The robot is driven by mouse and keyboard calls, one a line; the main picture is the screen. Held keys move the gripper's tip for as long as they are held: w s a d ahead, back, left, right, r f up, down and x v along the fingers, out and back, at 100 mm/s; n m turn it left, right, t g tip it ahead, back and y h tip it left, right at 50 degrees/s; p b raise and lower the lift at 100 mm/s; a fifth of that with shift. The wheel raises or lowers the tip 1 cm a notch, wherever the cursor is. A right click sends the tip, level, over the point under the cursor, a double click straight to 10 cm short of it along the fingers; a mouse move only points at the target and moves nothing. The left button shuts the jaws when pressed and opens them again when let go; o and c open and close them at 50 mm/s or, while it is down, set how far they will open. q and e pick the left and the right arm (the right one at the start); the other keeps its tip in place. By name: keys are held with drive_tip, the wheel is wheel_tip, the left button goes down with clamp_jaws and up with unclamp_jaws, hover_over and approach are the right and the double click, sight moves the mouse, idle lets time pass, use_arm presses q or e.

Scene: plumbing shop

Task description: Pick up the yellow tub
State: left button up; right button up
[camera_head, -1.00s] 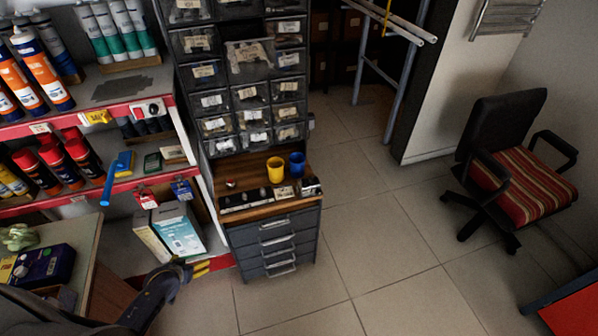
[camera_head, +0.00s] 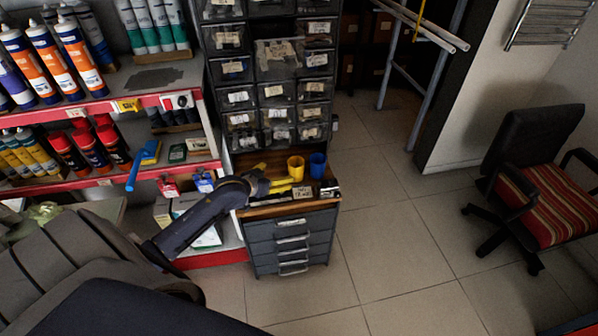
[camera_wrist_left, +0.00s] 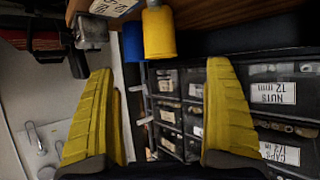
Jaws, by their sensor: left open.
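The yellow tub (camera_head: 296,168) stands upright on the wooden top of the drawer cabinet, just left of a blue tub (camera_head: 317,165). My left gripper (camera_head: 279,178), with yellow fingers, is over the wooden top, just left of the yellow tub. In the left wrist view the fingers (camera_wrist_left: 161,75) are spread wide with nothing between their tips. The yellow tub (camera_wrist_left: 159,33) shows beyond the tips, between them in line, with the blue tub (camera_wrist_left: 132,42) beside it. My right gripper is not in view.
Labelled small-parts drawers (camera_head: 275,92) rise behind the wooden top (camera_head: 262,211). A card (camera_head: 302,193) and small items lie near its front edge. Red-edged shelves (camera_head: 112,176) with cartridges and cans stand left. Open tiled floor and a striped chair (camera_head: 540,196) are right.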

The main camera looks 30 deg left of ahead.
sight(292, 170)
use_arm(q)
drive_tip(key=shift+x, duration=7.15)
drive_tip(key=c, duration=1.3)
